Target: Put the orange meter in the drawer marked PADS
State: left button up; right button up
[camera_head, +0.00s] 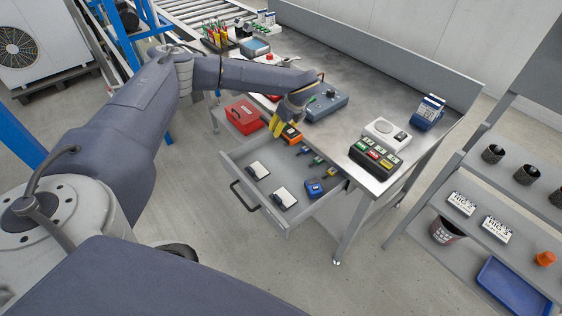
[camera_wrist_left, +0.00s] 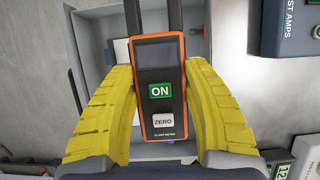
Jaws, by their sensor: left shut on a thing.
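The orange meter (camera_head: 291,135) has an orange case with a dark face. In the left wrist view the meter (camera_wrist_left: 161,85) shows a blank screen, a green ON label and a white ZERO button. My left gripper (camera_head: 277,124) has its yellow fingers shut on the meter's two sides. It holds the meter over the back part of an open grey drawer (camera_head: 236,178) under the bench. Two white pads (camera_head: 284,197), a blue meter (camera_head: 315,189) and small green-and-black items (camera_head: 310,156) lie in the drawer. I cannot read any marking on the drawer. My right gripper is not in view.
The steel bench (camera_head: 345,118) above carries a blue-grey tester (camera_head: 325,104), a button box (camera_head: 375,158) and a white device (camera_head: 386,134). A red case (camera_head: 243,117) is left of the drawer. A shelf rack (camera_head: 478,185) stands at the right.

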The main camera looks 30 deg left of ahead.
aim_at(281, 162)
pick_arm(q)
notch_tip(281, 162, down, 18)
jog(key=shift+f, duration=0.1)
dwell(0.5)
jog(key=o, duration=1.3)
jog(key=v, duration=1.2)
